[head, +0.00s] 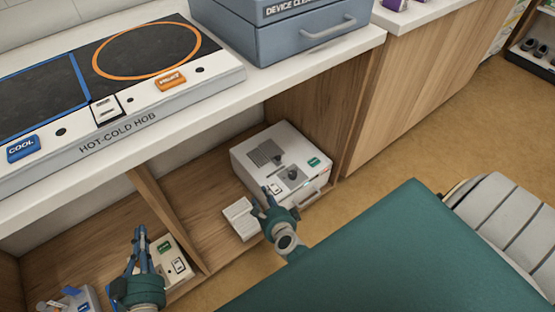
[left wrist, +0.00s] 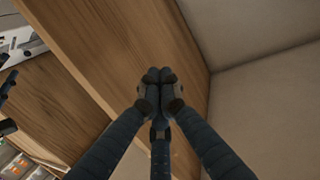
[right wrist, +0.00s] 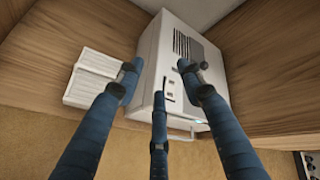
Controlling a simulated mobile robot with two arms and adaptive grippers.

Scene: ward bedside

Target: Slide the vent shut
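A white box-shaped device (head: 258,142) stands in the lower shelf bay; it also shows in the right wrist view (right wrist: 152,50). Its top has a slotted vent grille (head: 265,153), with slots showing in the right wrist view (right wrist: 181,43). Beside the slots is a grey plate with a knob (head: 291,173). My right gripper (head: 268,194) is open and empty in front of the device, its fingers spread in the right wrist view (right wrist: 157,82). Whether a finger touches the device is unclear. My left gripper (head: 142,238) is shut and empty, fingertips together in the left wrist view (left wrist: 160,75).
A small white slatted pad (head: 239,218) lies left of the device. A wooden divider (head: 168,218) separates the bays. The hot-cold hob (head: 120,70) and a blue-grey case (head: 280,35) stand on the counter above. A green-covered surface (head: 390,250) is at the front right.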

